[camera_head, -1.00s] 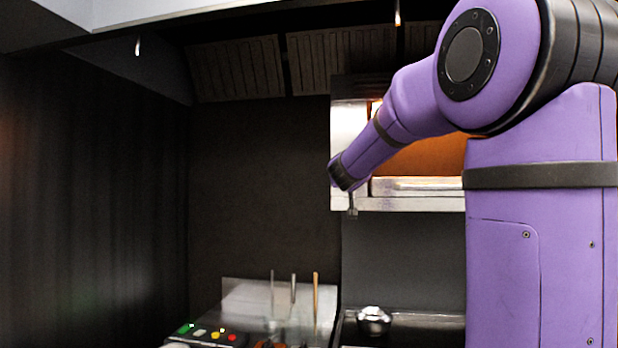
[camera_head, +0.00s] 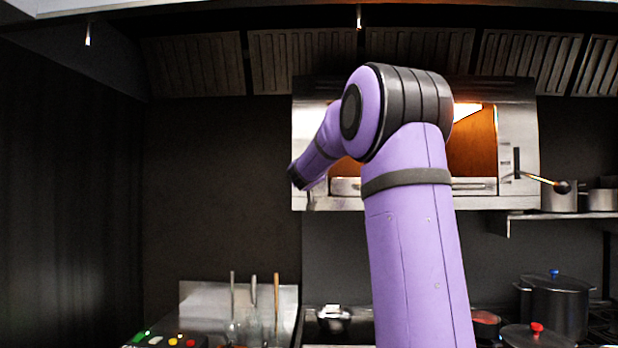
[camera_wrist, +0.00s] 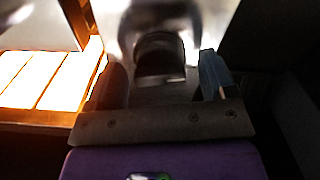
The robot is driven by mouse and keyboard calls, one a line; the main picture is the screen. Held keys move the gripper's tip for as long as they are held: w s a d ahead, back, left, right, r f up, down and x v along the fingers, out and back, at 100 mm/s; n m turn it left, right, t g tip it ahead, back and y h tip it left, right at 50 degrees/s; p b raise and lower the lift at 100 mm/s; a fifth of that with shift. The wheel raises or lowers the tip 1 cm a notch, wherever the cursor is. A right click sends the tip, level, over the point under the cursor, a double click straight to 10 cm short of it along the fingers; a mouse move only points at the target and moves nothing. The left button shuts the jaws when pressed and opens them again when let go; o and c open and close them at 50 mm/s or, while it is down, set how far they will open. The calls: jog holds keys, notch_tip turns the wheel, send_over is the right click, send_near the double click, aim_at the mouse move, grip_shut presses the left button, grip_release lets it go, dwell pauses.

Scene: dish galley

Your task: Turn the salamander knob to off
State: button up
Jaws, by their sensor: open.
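The salamander (camera_head: 518,150) is a steel wall unit with an orange glowing inside, at the middle of the head view. Its glowing elements show at the left of the wrist view (camera_wrist: 35,80). A dark round knob (camera_wrist: 160,58) stands out from a steel panel in the wrist view. My gripper (camera_wrist: 162,75) is open, with one finger on each side of the knob. I cannot tell whether either finger touches it. In the head view my gripper (camera_head: 311,199) is small and blurred at the salamander's lower left, and I cannot make out the knob there.
A shelf (camera_head: 570,215) with pots and a dark-tipped utensil (camera_head: 545,181) is at the right of the salamander. Below are a large lidded pot (camera_head: 555,305), a small steel pot (camera_head: 333,320), upright utensils (camera_head: 254,300) and a panel of coloured buttons (camera_head: 165,340). The left wall area is clear.

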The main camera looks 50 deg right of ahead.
jog(key=shift+w+d, duration=0.1)
jog(key=shift+d, duration=0.05)
jog(key=c, duration=0.9)
